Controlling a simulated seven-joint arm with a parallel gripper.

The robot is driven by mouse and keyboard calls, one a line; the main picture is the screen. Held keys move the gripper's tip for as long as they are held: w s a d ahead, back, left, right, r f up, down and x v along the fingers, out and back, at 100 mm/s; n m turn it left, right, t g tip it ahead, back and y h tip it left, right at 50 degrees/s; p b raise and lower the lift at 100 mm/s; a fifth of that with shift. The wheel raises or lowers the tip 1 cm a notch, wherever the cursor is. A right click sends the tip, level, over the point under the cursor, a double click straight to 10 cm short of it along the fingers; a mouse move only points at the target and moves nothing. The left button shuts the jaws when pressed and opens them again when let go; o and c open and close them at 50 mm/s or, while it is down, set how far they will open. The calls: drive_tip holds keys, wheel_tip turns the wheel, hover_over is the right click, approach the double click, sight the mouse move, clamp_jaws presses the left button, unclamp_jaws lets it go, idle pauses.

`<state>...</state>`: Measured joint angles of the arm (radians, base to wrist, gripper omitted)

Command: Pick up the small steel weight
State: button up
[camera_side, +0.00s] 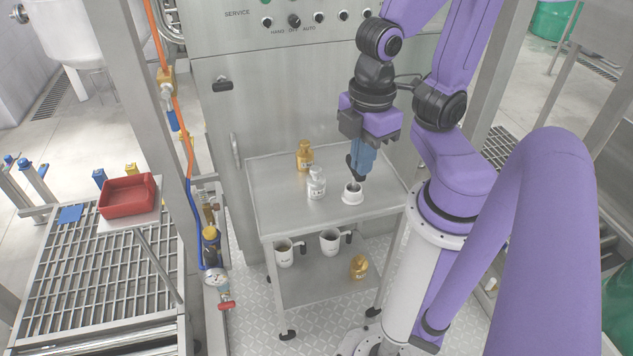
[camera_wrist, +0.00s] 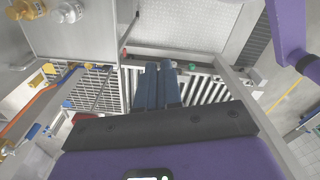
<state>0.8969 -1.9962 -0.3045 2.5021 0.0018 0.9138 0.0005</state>
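A small steel weight (camera_side: 316,184) with a knobbed top stands upright on the steel cart's upper shelf (camera_side: 275,212). It also shows at the top left edge of the wrist view (camera_wrist: 68,12). My gripper (camera_side: 357,176) points down with blue fingers, to the right of the weight and apart from it. In the wrist view my two fingers (camera_wrist: 159,64) lie close together with a narrow gap, and I see nothing held between them. In the side view the fingertips overlap a white round piece, so their exact height is hard to tell.
A brass weight (camera_side: 304,155) stands just behind the steel one. The white round piece (camera_side: 352,196) is to its right. The lower shelf holds white mugs (camera_side: 284,254) and another brass weight (camera_side: 358,267). A red tray (camera_side: 128,196) is at left. The shelf's front left is clear.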

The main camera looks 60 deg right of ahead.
drive_tip(key=o, duration=1)
drive_tip(key=w+f+n+h, duration=0.2)
drive_tip(key=w+f+h, duration=0.6)
drive_tip(key=w, duration=0.4)
drive_tip(key=n+h, duration=0.3)
drive_tip(key=h, duration=0.2)
approach(314, 170)
drive_tip(key=x, duration=1.1)
